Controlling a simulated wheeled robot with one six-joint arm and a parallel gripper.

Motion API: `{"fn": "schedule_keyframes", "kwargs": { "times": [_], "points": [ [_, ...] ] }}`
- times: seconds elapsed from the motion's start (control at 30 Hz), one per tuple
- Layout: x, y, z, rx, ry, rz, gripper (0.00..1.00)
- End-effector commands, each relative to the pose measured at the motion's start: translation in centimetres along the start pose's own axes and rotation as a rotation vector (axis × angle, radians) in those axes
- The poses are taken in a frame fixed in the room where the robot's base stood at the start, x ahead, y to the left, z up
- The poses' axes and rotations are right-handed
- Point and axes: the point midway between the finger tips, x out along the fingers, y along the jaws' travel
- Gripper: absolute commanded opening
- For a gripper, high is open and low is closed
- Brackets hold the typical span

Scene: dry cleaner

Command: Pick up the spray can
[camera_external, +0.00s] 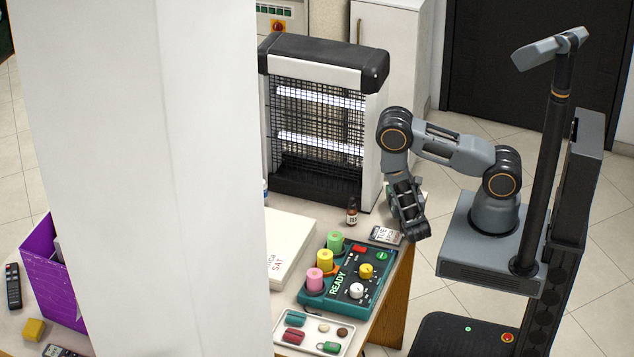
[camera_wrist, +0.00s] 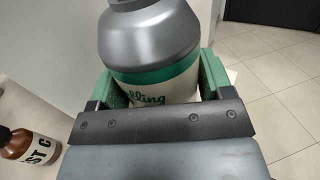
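The spray can (camera_wrist: 150,38) has a grey top, a green band and a cream body with green lettering that ends in "lling". In the wrist view it is between the green-padded fingers of my gripper (camera_wrist: 160,90), with a pad close on each side. I cannot tell whether the pads press on it. In the external view my gripper (camera_external: 408,212) is over the counter's right end, beside the white-sided heater-like unit. I cannot make out the can there, as my gripper and wrist cover that spot.
A brown bottle (camera_external: 352,212) stands left of my gripper and shows in the wrist view (camera_wrist: 28,145). The caged unit (camera_external: 318,120) stands behind. A teal box (camera_external: 345,290) with coloured cylinders and a white tray (camera_external: 312,334) are in front. A white column (camera_external: 150,180) hides much of the counter.

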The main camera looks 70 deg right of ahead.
Motion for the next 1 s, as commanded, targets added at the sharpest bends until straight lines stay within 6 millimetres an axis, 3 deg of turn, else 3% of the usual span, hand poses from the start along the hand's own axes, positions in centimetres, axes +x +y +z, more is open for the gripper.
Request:
{"fn": "schedule_keyframes", "kwargs": {
  "times": [0.33, 0.73, 1.0],
  "points": [
    [0.0, 0.0, 0.0, 0.0, 0.0, 0.0, 0.4],
    [0.0, 0.1, 0.8, 0.002, -0.001, 0.0, 0.4],
    [0.0, 0.1, 4.4, 0.005, -0.003, 0.0, 0.4]
  ]
}}
